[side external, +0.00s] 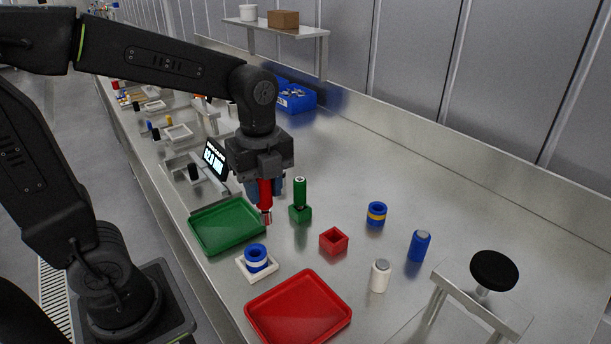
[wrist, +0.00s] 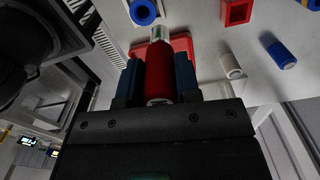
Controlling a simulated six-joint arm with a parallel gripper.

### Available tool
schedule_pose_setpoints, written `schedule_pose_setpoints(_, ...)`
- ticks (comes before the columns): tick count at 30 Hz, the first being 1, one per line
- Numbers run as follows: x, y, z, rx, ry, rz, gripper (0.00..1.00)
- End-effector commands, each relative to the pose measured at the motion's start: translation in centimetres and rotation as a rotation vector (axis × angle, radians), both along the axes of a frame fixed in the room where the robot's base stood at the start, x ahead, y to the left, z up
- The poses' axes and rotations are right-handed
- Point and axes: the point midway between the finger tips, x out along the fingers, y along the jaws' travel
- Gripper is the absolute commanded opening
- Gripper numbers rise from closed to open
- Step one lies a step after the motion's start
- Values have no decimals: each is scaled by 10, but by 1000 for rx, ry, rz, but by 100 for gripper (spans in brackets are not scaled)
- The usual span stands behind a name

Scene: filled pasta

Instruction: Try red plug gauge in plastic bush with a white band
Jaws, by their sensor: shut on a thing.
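My gripper (side external: 265,188) is shut on the red plug gauge (side external: 265,197), held upright above the bench with its metal end pointing down. The wrist view shows the red gauge (wrist: 160,70) between the two dark blue fingers. The blue plastic bush with a white band (side external: 256,259) stands in a white square holder (side external: 243,270), below and slightly left of the gauge in the side view. The gauge tip is apart from the bush. The blue bush (wrist: 144,12) also shows at the top of the wrist view, its bore open.
Nearby are a green tray (side external: 226,228), a red tray (side external: 298,312), a green gauge in a green block (side external: 300,200), an empty red block (side external: 333,241), a yellow-banded blue bush (side external: 376,214), a blue cylinder (side external: 419,246), a white cylinder (side external: 380,275) and a black-topped stand (side external: 494,271).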

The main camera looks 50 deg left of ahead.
Motion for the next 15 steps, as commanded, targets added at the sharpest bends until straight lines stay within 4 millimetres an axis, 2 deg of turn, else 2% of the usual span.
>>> schedule_pose_setpoints(3, -19, 4, -3, 0, -3, -14, 1)
schedule_pose_setpoints(6, -26, 5, -5, 0, -2, -22, 1)
schedule_pose_setpoints(15, -28, 5, -6, 0, -1, -24, 1)
